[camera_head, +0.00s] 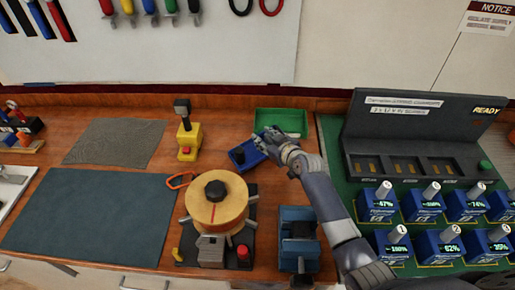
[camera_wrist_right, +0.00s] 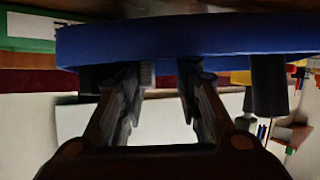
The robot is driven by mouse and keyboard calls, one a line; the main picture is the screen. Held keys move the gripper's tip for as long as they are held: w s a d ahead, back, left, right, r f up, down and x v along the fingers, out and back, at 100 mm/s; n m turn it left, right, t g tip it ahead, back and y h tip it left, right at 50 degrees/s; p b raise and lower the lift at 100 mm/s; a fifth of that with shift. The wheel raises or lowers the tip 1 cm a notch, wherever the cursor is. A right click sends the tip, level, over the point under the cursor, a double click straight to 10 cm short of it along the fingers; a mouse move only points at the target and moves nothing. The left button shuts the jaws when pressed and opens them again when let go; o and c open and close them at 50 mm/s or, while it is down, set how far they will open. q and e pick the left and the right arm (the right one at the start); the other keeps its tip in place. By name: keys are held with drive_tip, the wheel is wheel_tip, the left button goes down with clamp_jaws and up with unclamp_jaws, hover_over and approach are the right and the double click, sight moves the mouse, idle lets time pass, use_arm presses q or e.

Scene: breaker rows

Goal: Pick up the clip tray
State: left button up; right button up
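A blue tray (camera_head: 246,155), which looks like the clip tray, is on the wooden workbench in front of a green tray. My right gripper (camera_head: 268,138) is over its right side and hides part of it. In the right wrist view the blue tray (camera_wrist_right: 190,38) fills the top of the picture, close to the fingertips. The right gripper's fingers (camera_wrist_right: 162,82) stand apart with a clear gap between them. I cannot tell whether the fingertips touch the tray. My left gripper is not in view.
The green tray (camera_head: 280,121) stands just behind. A yellow device (camera_head: 188,130) is to the left, a round tan fixture (camera_head: 216,208) in front, and a blue vise-like block (camera_head: 298,240) at front right. A dark charging station (camera_head: 415,140) stands right. A blue-grey mat (camera_head: 90,215) is clear.

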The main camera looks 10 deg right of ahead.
clamp_jaws()
drive_tip(key=shift+r, duration=0.1)
